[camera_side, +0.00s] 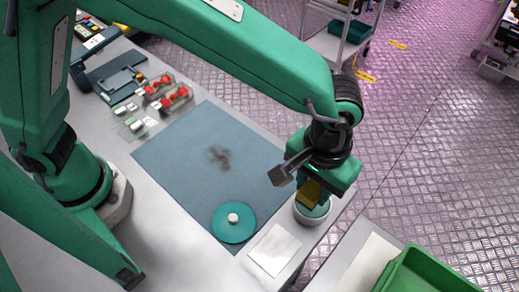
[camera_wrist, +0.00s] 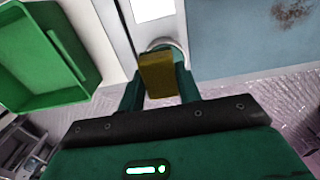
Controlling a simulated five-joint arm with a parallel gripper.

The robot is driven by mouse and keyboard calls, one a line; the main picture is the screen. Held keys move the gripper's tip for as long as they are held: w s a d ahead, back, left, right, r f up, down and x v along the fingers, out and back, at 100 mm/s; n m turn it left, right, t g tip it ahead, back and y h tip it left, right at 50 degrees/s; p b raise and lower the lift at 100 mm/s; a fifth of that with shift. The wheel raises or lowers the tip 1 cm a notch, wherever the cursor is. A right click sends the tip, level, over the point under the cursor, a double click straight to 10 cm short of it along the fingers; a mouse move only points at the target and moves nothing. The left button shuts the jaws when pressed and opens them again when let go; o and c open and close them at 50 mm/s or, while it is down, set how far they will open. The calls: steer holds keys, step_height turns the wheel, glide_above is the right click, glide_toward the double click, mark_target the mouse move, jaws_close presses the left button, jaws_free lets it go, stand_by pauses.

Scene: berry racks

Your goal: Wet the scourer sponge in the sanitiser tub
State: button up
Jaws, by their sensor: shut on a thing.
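My gripper (camera_side: 312,190) is shut on the yellow-brown scourer sponge (camera_side: 307,197). In the wrist view the sponge (camera_wrist: 158,77) sits between the two green fingers (camera_wrist: 159,90). The round white sanitiser tub (camera_side: 313,219) stands at the table's right corner, directly under the gripper. Its pale rim (camera_wrist: 168,43) shows just past the sponge in the wrist view. The sponge's lower end overlaps the tub's opening; I cannot tell whether it touches the liquid. A round teal lid (camera_side: 228,232) with a white knob lies apart from the tub on the blue-grey mat.
The mat (camera_side: 180,150) carries a dark smudge (camera_side: 219,156). A white card (camera_side: 275,249) lies beside the tub. Clear punnets of red berries (camera_side: 168,93) stand at the far left. A green crate (camera_side: 425,272) is at the lower right.

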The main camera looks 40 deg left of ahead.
mark_target(316, 192)
steer(key=w, duration=0.3)
steer(key=shift+a, duration=0.2)
steer(key=shift+f, duration=0.25)
steer(key=shift+f, duration=2.8)
steer(key=shift+f, duration=0.5)
step_height(316, 192, up, 7)
stand_by(1.2)
